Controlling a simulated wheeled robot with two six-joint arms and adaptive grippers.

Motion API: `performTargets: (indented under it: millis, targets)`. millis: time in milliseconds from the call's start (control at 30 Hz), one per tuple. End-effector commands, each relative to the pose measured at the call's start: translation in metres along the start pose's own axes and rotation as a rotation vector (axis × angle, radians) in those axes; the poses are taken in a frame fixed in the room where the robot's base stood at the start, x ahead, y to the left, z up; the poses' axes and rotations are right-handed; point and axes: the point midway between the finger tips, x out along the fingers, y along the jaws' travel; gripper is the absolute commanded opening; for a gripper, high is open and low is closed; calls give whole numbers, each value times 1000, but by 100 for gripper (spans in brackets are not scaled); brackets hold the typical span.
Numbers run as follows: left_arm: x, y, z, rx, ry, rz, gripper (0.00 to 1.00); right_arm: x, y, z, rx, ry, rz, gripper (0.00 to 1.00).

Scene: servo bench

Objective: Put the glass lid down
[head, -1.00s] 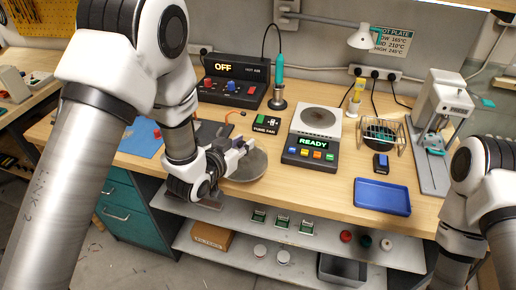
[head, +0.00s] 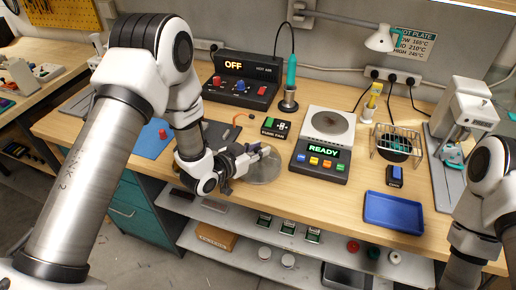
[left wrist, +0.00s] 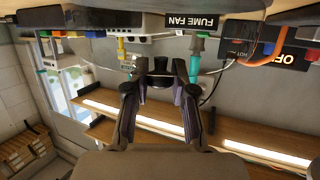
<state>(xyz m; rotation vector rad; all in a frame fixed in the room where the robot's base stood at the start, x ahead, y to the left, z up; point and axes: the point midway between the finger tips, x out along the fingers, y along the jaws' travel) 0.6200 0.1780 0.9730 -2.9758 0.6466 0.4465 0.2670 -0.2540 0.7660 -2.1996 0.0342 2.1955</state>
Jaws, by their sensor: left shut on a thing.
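My left gripper (head: 262,151) is over the front part of the bench, left of the hot plate (head: 322,143). It is shut on the glass lid (head: 264,171), a clear round disc that shows below and beside the fingers. In the left wrist view, the fingers (left wrist: 165,72) close around a small dark knob; the glass itself is hard to make out there. I cannot tell whether the lid touches the bench top. My right gripper is out of view; only part of the right arm shows at the right edge.
The fume fan switch (head: 275,128) lies behind the lid. A blue tray (head: 393,212) is at the front right, a wire stand (head: 397,145) behind it. A blue mat (head: 152,139) is left of my gripper. Bare bench (head: 335,193) shows between lid and tray.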

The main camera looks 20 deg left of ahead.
Motion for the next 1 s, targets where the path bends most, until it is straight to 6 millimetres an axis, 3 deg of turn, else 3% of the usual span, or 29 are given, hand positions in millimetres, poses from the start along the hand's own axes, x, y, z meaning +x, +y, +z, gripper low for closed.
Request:
performTargets:
  millis: [133, 167, 200, 633, 1000]
  targets:
    - [2, 0, 5, 0, 0, 0, 0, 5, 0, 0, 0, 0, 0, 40]
    - [1, 0, 3, 0, 0, 0, 35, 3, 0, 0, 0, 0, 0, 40]
    - [1, 0, 3, 0, 0, 0, 49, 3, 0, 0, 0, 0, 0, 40]
    - [-8, -1, 1, -2, -2, -2, 50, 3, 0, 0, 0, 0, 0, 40]
    - [-98, -1, 1, -8, 1, -5, 50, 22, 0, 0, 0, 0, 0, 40]
